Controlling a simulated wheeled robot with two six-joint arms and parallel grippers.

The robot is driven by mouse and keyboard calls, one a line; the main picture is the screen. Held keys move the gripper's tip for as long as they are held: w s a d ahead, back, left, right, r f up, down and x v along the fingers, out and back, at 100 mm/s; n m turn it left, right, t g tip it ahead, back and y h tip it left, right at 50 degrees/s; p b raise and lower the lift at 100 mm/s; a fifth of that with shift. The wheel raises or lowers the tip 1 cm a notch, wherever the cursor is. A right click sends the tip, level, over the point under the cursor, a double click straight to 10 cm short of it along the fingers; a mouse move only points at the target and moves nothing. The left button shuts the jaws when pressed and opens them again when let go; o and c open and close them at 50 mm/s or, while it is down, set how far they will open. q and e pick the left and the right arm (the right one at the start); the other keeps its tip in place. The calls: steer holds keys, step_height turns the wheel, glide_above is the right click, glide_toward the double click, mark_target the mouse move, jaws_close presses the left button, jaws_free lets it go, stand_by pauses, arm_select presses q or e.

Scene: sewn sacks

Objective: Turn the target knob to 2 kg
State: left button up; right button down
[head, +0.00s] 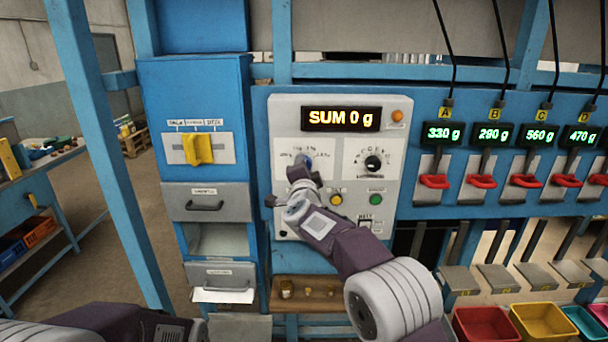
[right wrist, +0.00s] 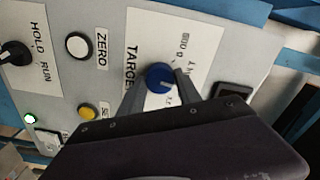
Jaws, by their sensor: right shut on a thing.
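The blue target knob (right wrist: 158,77) sits on a white label of the grey control panel (head: 285,115). My right gripper (right wrist: 160,88) is shut on the knob, with one dark finger on each side of it. In the right wrist view a short white line shows on the knob's face; the scale marks around it are partly hidden and too small to read. In the head view my right gripper (head: 301,166) covers most of the knob. The display (head: 342,119) reads SUM 0 g. My left arm shows at the bottom left, its gripper out of view.
A black selector knob (head: 373,163) is right of the target knob. Yellow (head: 336,199) and green (head: 376,200) buttons lie below. A yellow handle (head: 197,149) is on the blue cabinet to the left. Several red levers (head: 435,181) stand under weight displays on the right.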

steer(key=shift+m+b, duration=0.5)
steer(key=shift+m, duration=0.7)
steer(key=c, duration=0.8)
jaws_free()
steer(key=shift+c, duration=0.2)
steer(key=s+b, duration=0.4)
steer(key=s, duration=0.5)
